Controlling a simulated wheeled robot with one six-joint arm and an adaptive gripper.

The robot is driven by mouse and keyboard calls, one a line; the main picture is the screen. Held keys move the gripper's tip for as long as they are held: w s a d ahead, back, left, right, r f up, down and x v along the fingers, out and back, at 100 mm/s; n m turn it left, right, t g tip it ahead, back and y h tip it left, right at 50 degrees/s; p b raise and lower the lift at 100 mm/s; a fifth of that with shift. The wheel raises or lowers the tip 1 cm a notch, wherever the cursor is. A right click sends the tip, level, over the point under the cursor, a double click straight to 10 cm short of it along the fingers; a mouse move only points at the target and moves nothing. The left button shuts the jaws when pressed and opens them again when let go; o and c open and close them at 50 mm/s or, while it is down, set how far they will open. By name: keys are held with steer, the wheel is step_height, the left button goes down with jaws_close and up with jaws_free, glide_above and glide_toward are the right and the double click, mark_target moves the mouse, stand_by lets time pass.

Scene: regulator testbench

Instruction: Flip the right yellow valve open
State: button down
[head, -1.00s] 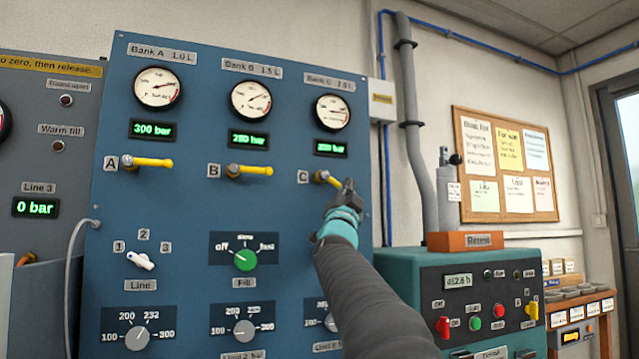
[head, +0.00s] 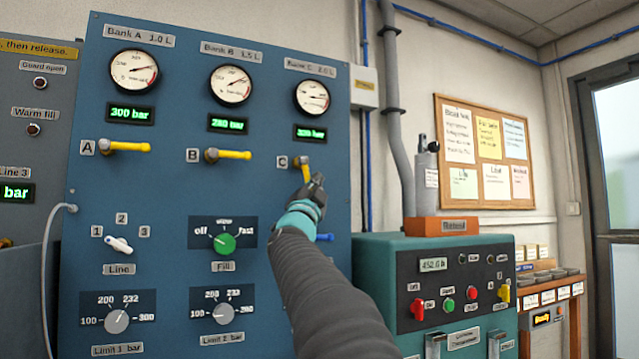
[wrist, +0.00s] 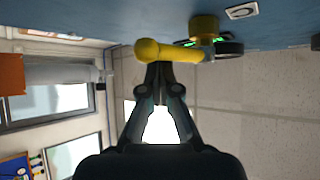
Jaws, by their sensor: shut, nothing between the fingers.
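The right yellow valve, C (head: 304,170), sits on the blue panel below its gauge. Its handle points steeply down, slightly right, and its lower end is partly hidden by my gripper. My gripper (head: 316,183) is shut, with its fingertips at the lower end of the handle. In the wrist view the yellow handle (wrist: 172,51) lies across the tips of my gripper (wrist: 158,68); it is not between the fingers. They look to be touching or very close.
Yellow valves A (head: 125,146) and B (head: 230,154) on the panel (head: 170,200) have handles level, pointing right. A blue handle (head: 325,237) shows beside my arm. A teal machine (head: 385,265) stands right of the panel.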

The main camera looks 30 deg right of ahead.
steer(key=s+a+f+b, duration=0.1)
steer(key=s+a+b, duration=0.1)
steer(key=s+a, duration=0.3)
steer(key=s, duration=0.3)
steer(key=shift+a, duration=0.15)
stand_by(0.4)
steer(key=shift+w+f, duration=0.1)
steer(key=shift+f, duration=0.05)
